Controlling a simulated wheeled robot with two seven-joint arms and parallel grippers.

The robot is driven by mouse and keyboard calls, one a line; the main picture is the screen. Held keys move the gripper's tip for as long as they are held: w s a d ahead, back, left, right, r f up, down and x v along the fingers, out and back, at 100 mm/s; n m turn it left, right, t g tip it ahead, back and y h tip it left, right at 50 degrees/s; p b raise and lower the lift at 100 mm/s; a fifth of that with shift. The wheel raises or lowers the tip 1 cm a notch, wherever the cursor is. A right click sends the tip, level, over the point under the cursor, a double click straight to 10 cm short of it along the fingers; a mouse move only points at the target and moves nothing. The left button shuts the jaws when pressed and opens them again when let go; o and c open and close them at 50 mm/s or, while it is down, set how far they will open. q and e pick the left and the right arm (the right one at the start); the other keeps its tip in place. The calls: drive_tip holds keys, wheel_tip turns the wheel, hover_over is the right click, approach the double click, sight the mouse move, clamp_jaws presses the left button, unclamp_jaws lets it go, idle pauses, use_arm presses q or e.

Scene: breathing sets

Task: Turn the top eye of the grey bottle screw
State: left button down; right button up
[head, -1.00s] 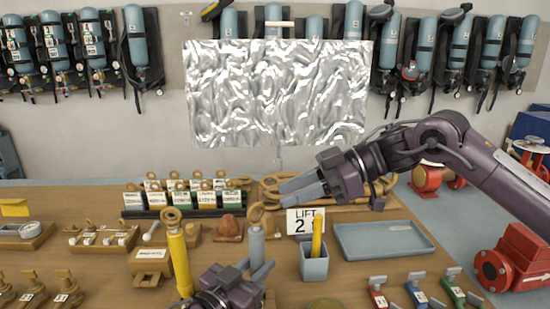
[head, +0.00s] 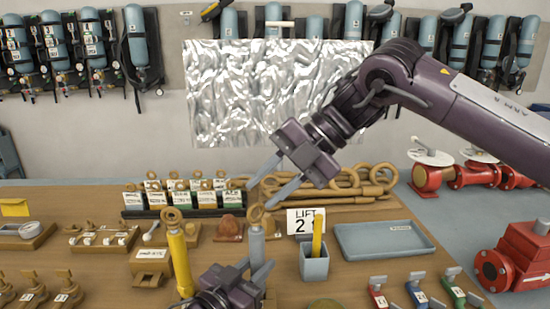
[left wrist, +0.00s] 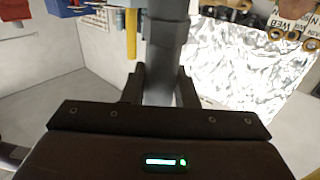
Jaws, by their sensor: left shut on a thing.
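The grey bottle screw (head: 257,245) stands upright on the table, with a tan ring-shaped top eye (head: 256,213). My left gripper (head: 254,272) is shut on its grey body, low down; the grey body also shows between the fingers in the left wrist view (left wrist: 166,60). My right gripper (head: 270,184) is open, its two fingers apart and pointing down-left, just above the top eye. The lower finger ends close to the eye; I cannot tell whether it touches.
A yellow bottle screw (head: 179,258) stands to the left. A grey cup (head: 314,266) with a yellow stick and a "LIFT 2" sign (head: 304,221) stand to the right. A blue-grey tray (head: 384,241) lies further right. Tan shackles and rods (head: 345,182) lie behind.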

drive_tip(key=r+n+t+h, duration=0.1)
drive_tip(key=n+h, duration=0.1)
drive_tip(key=n, duration=0.2)
drive_tip(key=r+n+t+h, duration=0.1)
drive_tip(key=r+n+h, duration=0.1)
drive_tip(key=n, duration=0.3)
drive_tip(key=r+n+t+h, duration=0.1)
drive_tip(key=n+h, duration=0.1)
drive_tip(key=n, duration=0.3)
drive_tip(key=shift+s+d+r, duration=0.2)
drive_tip(key=shift+d+r, duration=0.2)
drive_tip(key=shift+o, duration=0.4)
